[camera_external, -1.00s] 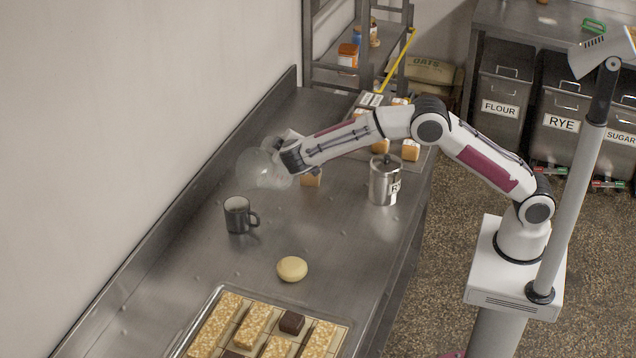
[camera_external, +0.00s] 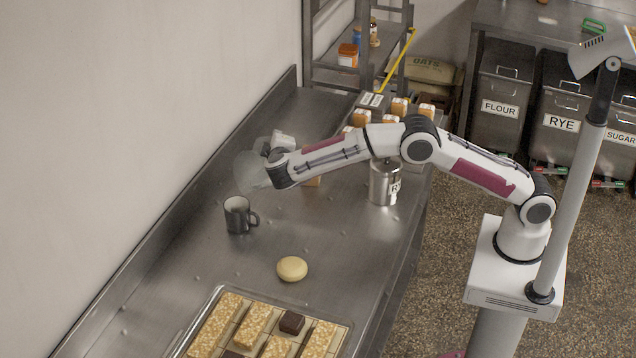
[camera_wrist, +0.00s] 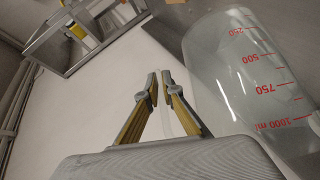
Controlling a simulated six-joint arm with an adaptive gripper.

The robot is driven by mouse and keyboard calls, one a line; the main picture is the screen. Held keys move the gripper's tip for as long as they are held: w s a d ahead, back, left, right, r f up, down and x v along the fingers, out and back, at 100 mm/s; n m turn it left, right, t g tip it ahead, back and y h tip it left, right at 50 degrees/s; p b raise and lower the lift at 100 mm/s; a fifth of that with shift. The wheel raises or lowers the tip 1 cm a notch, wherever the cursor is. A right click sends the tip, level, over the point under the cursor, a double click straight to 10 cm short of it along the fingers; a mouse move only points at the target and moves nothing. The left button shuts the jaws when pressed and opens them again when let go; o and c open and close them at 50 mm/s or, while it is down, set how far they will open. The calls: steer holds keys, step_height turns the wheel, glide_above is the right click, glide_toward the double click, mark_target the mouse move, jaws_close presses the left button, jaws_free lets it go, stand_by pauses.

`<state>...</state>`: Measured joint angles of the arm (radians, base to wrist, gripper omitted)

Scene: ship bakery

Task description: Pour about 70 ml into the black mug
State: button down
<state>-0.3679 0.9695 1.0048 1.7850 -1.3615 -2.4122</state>
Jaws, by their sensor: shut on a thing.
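The black mug (camera_external: 238,216) stands upright on the steel counter, its handle to the right. What is in it cannot be made out. My gripper (camera_wrist: 159,90) is shut on the handle of a clear measuring jug (camera_wrist: 235,75) with red marks from 250 to 1000 ml. In the external view the jug (camera_external: 250,174) is held tilted above and just behind the mug, apart from it. My wrist partly hides the jug there. The liquid level in the jug cannot be told, and no stream shows clearly.
A pale round bun (camera_external: 292,269) lies in front of the mug, and a tray (camera_external: 349,325) of bars is nearer. A steel lidded canister (camera_external: 384,187) stands under my arm. Several small orange-and-white blocks (camera_external: 398,107) are farther back. The counter left of the mug is clear.

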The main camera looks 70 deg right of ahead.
steer(key=shift+a+r, duration=0.1)
steer(key=shift+a, duration=0.05)
steer(key=shift+w+a+r+h+p, duration=0.2)
steer(key=shift+a+r+h+p, duration=0.1)
steer(key=shift+a+r+h, duration=0.15)
steer(key=shift+w+a+r+n+h+p, duration=0.2)
steer(key=shift+a+r+n+h+p, duration=0.1)
steer(key=shift+a+r+n, duration=0.15)
steer(key=shift+w+a+r+n+h+p, duration=0.15)
steer(key=shift+a+r+p, duration=0.1)
steer(key=shift+a+p, duration=0.15)
steer(key=shift+w+a+r+n+h+p, duration=0.15)
steer(key=shift+a+r+p, duration=0.1)
steer(key=shift+a, duration=0.15)
stand_by(1.7)
steer(key=shift+s+d+f+m+y, duration=0.15)
steer(key=shift+s+d+f+y, duration=0.1)
steer(key=shift+d, duration=0.2)
steer(key=shift+s+d+f+m+y, duration=0.2)
steer(key=shift+d+f, duration=0.1)
steer(key=shift+d, duration=0.2)
steer(key=shift+s+d+f+m+y, duration=0.15)
steer(key=shift+d+f+y, duration=0.1)
steer(key=shift+d, duration=0.2)
steer(key=shift+d+f, duration=0.1)
